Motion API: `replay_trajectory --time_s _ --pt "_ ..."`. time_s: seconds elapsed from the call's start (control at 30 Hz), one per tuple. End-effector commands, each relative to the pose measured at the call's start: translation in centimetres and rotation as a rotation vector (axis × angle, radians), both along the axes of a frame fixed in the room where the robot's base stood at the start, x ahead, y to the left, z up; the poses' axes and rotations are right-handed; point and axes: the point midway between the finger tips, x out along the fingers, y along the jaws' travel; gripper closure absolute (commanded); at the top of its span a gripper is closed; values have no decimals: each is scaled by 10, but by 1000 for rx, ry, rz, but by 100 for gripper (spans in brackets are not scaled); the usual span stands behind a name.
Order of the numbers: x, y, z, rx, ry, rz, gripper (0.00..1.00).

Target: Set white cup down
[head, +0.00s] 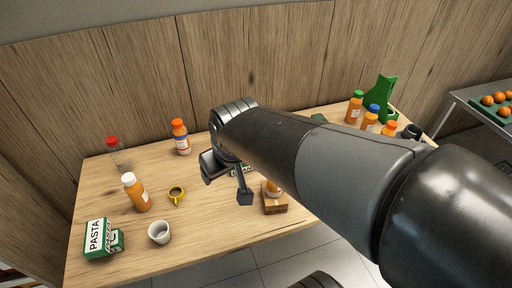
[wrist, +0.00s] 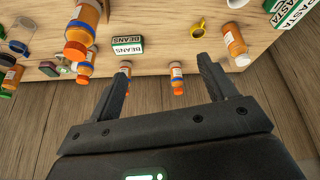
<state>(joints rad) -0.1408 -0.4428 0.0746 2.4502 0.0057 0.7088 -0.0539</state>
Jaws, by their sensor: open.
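The white cup (head: 159,233) stands on the wooden table (head: 210,228) near its front left edge, with its opening up. A small part of it shows at the top edge of the wrist view (wrist: 237,3). My gripper (head: 243,195) is over the middle of the table, well to the right of the cup and apart from it. In the wrist view my gripper's two fingers (wrist: 163,73) are spread with nothing held between them. My arm hides part of the table behind it in the head view.
A yellow cup (head: 177,193) and a white-capped orange bottle (head: 137,193) stand near the white cup. A pasta box (head: 103,238) is to its left. A wooden block (head: 275,205) is by my gripper. More bottles (head: 354,108) stand at the right. Table front is clear between cup and block.

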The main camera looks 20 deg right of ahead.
Motion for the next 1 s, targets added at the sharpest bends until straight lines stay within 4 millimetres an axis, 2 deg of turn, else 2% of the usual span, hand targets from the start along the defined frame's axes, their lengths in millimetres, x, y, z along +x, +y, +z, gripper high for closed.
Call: replay_trajectory --time_s 0.03,0.1,0.2,0.33,0.5,1.0 --pt "-11 -15 12 9 -19 -47 23" --pt "-25 -31 23 19 -31 -102 23" --pt "-45 -49 34 34 -46 -169 23" --pt "-63 -63 42 50 -60 -226 23" --pt "-72 -70 45 58 -63 -255 23" --pt "-72 -69 45 58 -62 -254 23"
